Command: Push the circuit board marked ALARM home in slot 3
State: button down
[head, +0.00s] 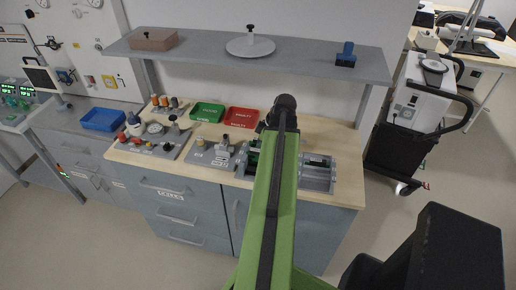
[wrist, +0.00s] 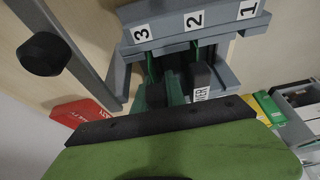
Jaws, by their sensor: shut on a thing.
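The slot rack (wrist: 185,30) is grey, with plates marked 3, 2 and 1 from left to right in the wrist view. A green circuit board (wrist: 151,66) stands in line with slot 3; its dark end is at my gripper (wrist: 157,95), which is shut on it. Its label is hidden, and I cannot tell how deep it sits. A second board with a grey end (wrist: 202,82), its label showing only "WER", stands beside it towards slot 2. In the head view my arm covers my gripper and part of the rack.
A grey holder (head: 318,173) stands right of my arm on the wooden worktop (head: 345,185). A red tray (head: 242,117) and a green tray (head: 208,112) lie behind. A grey switch unit (head: 211,153) stands left. A shelf (head: 300,58) overhangs the worktop.

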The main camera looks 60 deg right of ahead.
aim_at(256, 138)
jog(key=shift+f+b, duration=0.45)
jog(key=shift+f, duration=0.05)
dwell(0.6)
jog(key=c, duration=1.3)
grip_release()
jog(key=shift+r, duration=0.1)
notch_tip(256, 138, up, 7)
jog(key=p, duration=0.7)
